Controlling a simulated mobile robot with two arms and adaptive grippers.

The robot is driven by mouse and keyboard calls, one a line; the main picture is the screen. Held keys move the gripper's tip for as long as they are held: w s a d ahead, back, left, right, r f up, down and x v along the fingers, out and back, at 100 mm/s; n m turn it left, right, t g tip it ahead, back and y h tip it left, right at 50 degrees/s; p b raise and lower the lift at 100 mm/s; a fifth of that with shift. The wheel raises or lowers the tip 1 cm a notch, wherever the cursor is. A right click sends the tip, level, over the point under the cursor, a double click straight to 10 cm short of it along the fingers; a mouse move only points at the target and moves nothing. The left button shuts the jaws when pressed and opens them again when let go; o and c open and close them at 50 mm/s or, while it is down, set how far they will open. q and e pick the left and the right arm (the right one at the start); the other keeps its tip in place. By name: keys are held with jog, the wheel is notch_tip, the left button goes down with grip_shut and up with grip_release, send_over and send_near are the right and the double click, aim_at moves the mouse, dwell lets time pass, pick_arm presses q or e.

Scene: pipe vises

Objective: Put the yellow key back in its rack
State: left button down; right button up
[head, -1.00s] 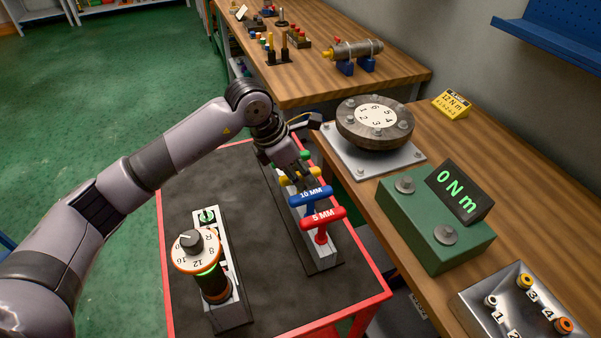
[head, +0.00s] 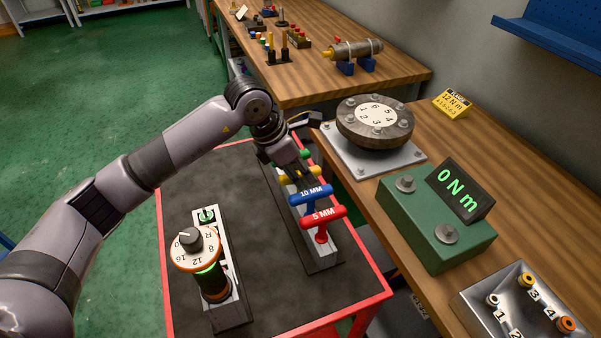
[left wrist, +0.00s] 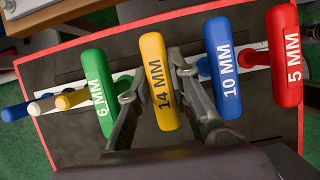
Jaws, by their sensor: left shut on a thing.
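The yellow key (left wrist: 158,82), marked 14 MM, is a T-handle between the green 6 MM key (left wrist: 98,85) and the blue 10 MM key (left wrist: 222,68) in the left wrist view. My left gripper (left wrist: 160,88) is shut on it, one finger on each side. In the head view the yellow handle (head: 287,178) shows partly under my left gripper (head: 290,170). The grey rack (head: 322,256) stands below the row of keys. The yellow key's lower end is hidden, so I cannot tell how deep it sits. My right gripper is not in view.
The red 5 MM key (head: 323,217) stands at the near end of the row. A dial tool (head: 198,250) stands in a holder at the left of the cart top (head: 265,285). A green torque tester (head: 435,225) and a bolted flange (head: 375,122) are on the bench at right.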

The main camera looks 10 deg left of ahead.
pick_arm(q)
jog(key=shift+s+f, duration=0.1)
jog(key=shift+f, duration=0.1)
jog(key=c, duration=1.4)
grip_release()
jog(key=shift+r, duration=0.1)
jog(key=v, duration=1.2)
